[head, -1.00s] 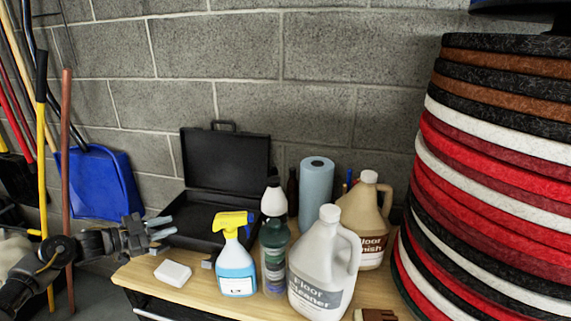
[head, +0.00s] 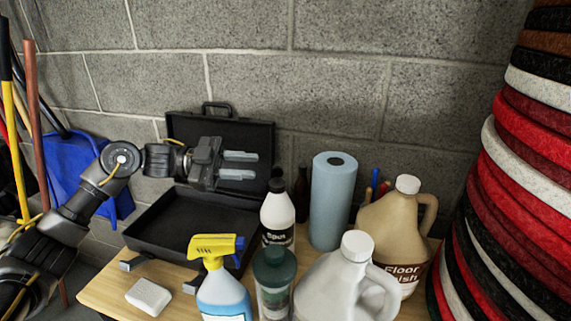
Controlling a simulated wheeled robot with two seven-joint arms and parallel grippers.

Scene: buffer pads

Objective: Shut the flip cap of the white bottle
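The white bottle (head: 278,215) stands upright on the table, with a black cap (head: 277,186) on top. The cap is too small in the head view to tell how its lid stands. The bottle's lower part is partly hidden by a dark green-capped bottle in front. My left gripper (head: 250,166) points right, a little above and to the left of the cap in the picture. Its two grey fingers are apart with nothing between them, and it shows no contact with the bottle. My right gripper is not in view.
An open black case (head: 190,232) lies behind and left of the bottle. A spray bottle (head: 222,290), green-capped bottle (head: 273,280), blue roll (head: 333,200), white jug (head: 340,285) and tan jug (head: 395,225) crowd around. A white block (head: 149,296) lies front left.

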